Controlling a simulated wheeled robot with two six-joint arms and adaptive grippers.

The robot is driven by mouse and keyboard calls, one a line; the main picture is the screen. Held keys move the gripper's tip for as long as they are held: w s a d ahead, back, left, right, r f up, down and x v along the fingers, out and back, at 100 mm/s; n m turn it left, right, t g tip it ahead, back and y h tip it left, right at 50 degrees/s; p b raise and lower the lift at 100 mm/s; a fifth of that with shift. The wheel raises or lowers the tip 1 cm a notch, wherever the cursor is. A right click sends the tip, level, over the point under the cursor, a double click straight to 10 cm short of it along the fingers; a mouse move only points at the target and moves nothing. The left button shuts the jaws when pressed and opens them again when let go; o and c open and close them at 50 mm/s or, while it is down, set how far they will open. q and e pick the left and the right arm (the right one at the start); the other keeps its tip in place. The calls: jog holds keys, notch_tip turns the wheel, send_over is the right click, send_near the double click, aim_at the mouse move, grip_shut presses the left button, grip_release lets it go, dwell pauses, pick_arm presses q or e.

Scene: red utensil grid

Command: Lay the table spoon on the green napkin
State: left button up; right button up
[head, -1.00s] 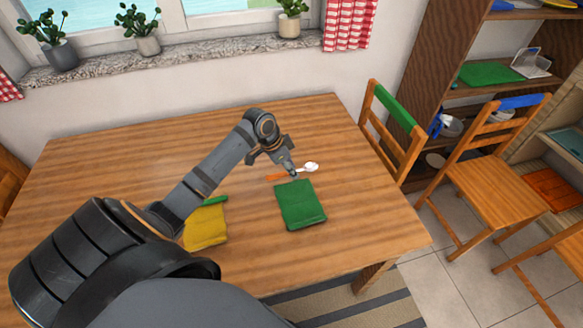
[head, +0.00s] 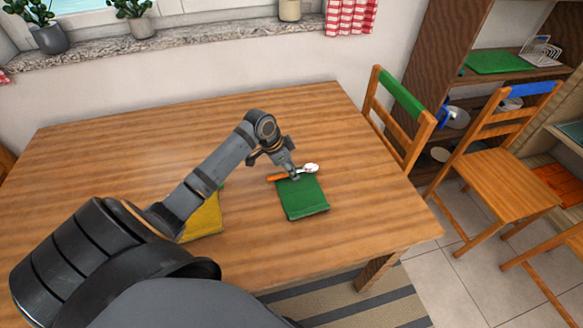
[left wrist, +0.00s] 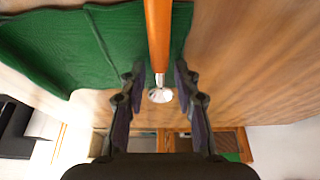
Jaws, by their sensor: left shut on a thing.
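The table spoon has an orange handle and a silvery bowl (head: 311,168). In the head view it lies across the far edge of the green napkin (head: 304,200), handle to the left. My left gripper (head: 293,174) is shut on the spoon. In the left wrist view, the left gripper's fingers (left wrist: 160,75) stand on either side of the spoon, whose orange handle (left wrist: 158,35) runs up over the napkin's edge (left wrist: 75,50). I cannot tell whether the spoon touches the napkin. My right gripper is not in view.
A yellow napkin (head: 203,219) lies to the left, partly hidden by my arm. The wooden table (head: 110,160) is otherwise clear. Chairs with a green backrest (head: 400,96) and a blue backrest (head: 525,88) stand to the right.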

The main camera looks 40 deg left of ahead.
pick_arm(q)
jog(key=o, duration=1.2)
jog(key=shift+v, duration=6)
jog(key=shift+f, duration=0.1)
